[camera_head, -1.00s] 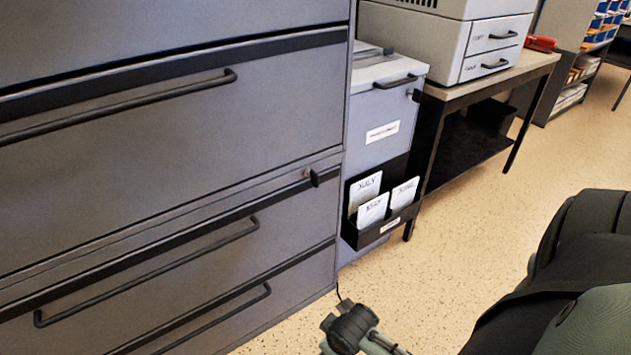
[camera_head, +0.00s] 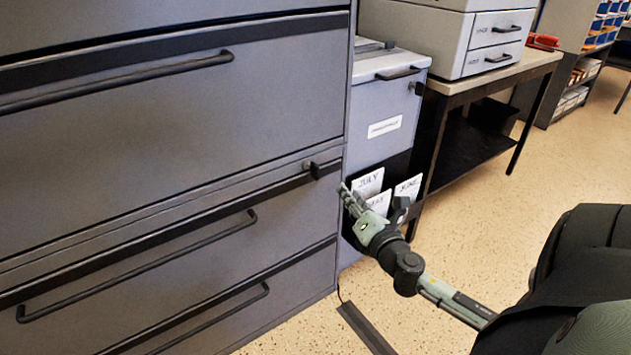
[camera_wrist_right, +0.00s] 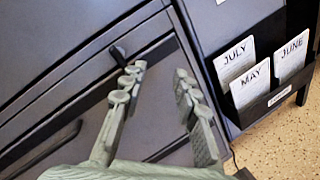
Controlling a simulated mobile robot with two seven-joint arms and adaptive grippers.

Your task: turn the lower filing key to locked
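The lower filing key (camera_head: 316,170) is a small black key at the right end of the dark strip between drawers of the large grey filing cabinet (camera_head: 150,165). It also shows in the right wrist view (camera_wrist_right: 118,53), just beyond the left finger. My right gripper (camera_head: 347,190) is to the right of the key and slightly below it in the head view. In the right wrist view its two green fingers (camera_wrist_right: 158,76) are spread apart with nothing between them. The gripper appears apart from the key. My left gripper is not in view.
A smaller grey cabinet (camera_head: 392,108) with another key (camera_head: 415,88) stands beside the filing cabinet. A black holder (camera_wrist_right: 268,113) on it carries JULY, MAY and JUNE cards. A printer (camera_head: 455,38) stands on a table at the back. Speckled floor (camera_head: 470,235) is open to the right.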

